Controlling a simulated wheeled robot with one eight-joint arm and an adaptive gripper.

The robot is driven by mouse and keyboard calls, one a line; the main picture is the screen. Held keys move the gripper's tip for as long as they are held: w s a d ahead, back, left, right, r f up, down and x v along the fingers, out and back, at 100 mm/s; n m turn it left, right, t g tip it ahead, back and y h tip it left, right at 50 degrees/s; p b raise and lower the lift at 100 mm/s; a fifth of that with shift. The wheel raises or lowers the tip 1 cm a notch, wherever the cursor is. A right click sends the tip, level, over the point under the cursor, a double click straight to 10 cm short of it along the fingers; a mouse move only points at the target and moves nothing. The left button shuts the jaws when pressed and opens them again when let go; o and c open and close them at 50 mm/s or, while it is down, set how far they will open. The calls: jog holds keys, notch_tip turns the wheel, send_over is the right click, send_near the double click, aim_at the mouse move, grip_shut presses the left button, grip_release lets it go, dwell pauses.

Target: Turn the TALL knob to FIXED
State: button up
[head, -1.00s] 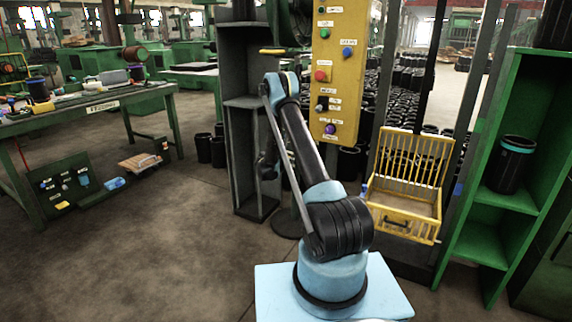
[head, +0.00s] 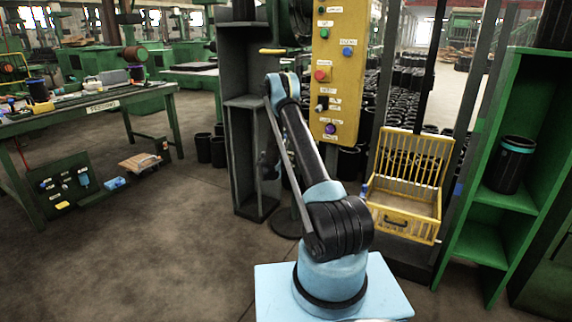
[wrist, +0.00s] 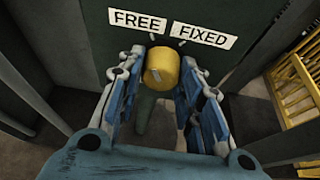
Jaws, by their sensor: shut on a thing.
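A yellow round knob (wrist: 161,68) stands out from a dark panel in the wrist view, with a pale line on its face. Above it are two white labels, FREE (wrist: 137,19) at the left and FIXED (wrist: 202,34) at the right, each with a small pale tick below it. The line's exact direction is hard to tell. My gripper (wrist: 160,88) has its two blue fingers on either side of the knob and is shut on it. In the head view my arm reaches toward the dark shelf unit, and the gripper and the knob cannot be made out there. No TALL label is readable.
A yellow control panel (head: 340,75) with several coloured buttons is right of my arm. A yellow wire-sided basket (head: 404,212) and a green shelf (head: 527,200) stand further right. A dark shelf unit (head: 252,60) stands behind my arm. Open floor lies at the left.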

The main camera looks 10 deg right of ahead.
jog(key=m+t+y, duration=0.1)
jog(key=m, duration=0.1)
jog(key=m+t+y, duration=0.1)
jog(key=m, duration=0.2)
jog(key=m+t+y, duration=0.1)
jog(key=m+t, duration=0.1)
jog(key=m, duration=0.1)
jog(key=shift+s+d+f, duration=0.2)
jog(key=shift+d, duration=0.1)
dwell(0.3)
dwell(0.5)
jog(key=o, duration=1)
jog(key=shift+a, duration=0.1)
